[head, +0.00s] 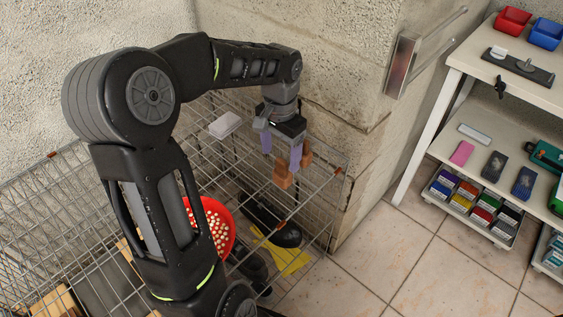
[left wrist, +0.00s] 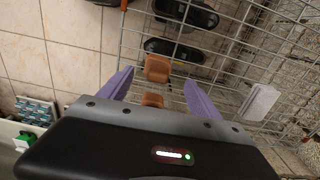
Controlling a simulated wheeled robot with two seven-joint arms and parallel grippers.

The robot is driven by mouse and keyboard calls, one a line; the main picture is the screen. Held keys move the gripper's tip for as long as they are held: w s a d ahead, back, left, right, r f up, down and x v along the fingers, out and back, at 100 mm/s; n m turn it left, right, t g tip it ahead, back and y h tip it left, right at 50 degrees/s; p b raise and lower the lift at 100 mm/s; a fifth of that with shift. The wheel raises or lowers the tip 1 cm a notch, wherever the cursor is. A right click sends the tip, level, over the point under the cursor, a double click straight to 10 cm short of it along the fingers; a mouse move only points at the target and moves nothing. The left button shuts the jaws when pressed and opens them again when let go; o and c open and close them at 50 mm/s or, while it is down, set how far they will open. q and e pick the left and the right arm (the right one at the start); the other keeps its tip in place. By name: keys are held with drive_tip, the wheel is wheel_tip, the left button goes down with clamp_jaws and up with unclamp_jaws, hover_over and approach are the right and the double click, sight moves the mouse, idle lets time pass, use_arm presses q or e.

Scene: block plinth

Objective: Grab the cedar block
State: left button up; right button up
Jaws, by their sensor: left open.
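A reddish-brown wooden block, which looks like the cedar block (head: 283,176), sits on the wire rack near its right end. In the left wrist view the block (left wrist: 157,68) lies between the finger lines, near the fingertips. A second brown piece (head: 306,152) shows close by, and in the left wrist view (left wrist: 152,99); I cannot tell whether the two are joined. My left gripper (head: 281,153) is open, its two purple fingers pointing down just above and beside the brown pieces. No grip on the block shows. My right gripper is not in view.
A pale block (head: 225,124) lies on the wire rack (head: 215,155), left of the gripper. The stone wall (head: 335,60) stands close behind. Dark shoes (head: 272,222) and a red strainer-like item (head: 213,226) show below the rack wires. A white shelf unit (head: 450,100) stands at right.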

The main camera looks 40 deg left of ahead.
sight(282, 173)
use_arm(q)
drive_tip(key=shift+s+d+r, duration=0.15)
drive_tip(key=shift+f, duration=1.35)
drive_tip(key=shift+w+f+b, duration=0.2)
drive_tip(key=shift+f+b, duration=0.15)
drive_tip(key=shift+f, duration=2.25)
drive_tip(key=shift+c, duration=0.5)
drive_tip(key=c, duration=1.3)
